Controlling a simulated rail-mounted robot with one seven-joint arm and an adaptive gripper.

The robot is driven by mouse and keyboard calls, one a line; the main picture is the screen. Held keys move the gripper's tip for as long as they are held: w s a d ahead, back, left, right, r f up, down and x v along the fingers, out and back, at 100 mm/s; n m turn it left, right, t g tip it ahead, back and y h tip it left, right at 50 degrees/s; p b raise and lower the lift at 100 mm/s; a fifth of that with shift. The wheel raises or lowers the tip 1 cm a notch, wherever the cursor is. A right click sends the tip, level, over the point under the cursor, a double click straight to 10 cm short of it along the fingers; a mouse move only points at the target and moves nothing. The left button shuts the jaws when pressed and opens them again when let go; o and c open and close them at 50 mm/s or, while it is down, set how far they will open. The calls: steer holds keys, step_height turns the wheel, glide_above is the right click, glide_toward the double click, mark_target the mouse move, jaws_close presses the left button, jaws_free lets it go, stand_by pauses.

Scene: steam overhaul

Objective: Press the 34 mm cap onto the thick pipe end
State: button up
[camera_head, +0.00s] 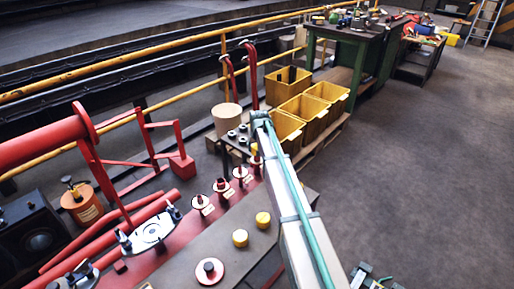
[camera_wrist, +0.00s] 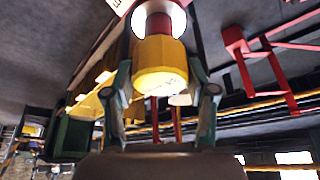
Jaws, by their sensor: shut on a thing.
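In the wrist view my gripper (camera_wrist: 159,80) has its two teal fingers on either side of a yellow cap (camera_wrist: 160,66). It is shut on the cap. A short red pipe end (camera_wrist: 158,26) with a white disc (camera_wrist: 176,18) around its base lies straight beyond the cap, roughly in line with it. I cannot tell whether the cap is over the pipe end or just in front of it. Two other yellow caps (camera_head: 262,219) (camera_head: 240,237) stand on the bench top.
In the head view, several stubs with white discs (camera_head: 223,185) stand in a row along the red edge. A larger white disc with a dark stub (camera_head: 209,270) is at the front. Yellow bins (camera_head: 303,107) stand beyond my arm. Open floor (camera_head: 430,170) lies to the right.

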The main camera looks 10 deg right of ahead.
steer(key=shift+f+b, duration=0.35)
steer(key=shift+f, duration=1.1)
stand_by(0.7)
steer(key=shift+f, duration=0.3)
steer(key=shift+f, duration=0.1)
stand_by(0.5)
steer(key=o, duration=1.1)
steer(key=shift+c, duration=0.2)
steer(key=shift+c, duration=0.4)
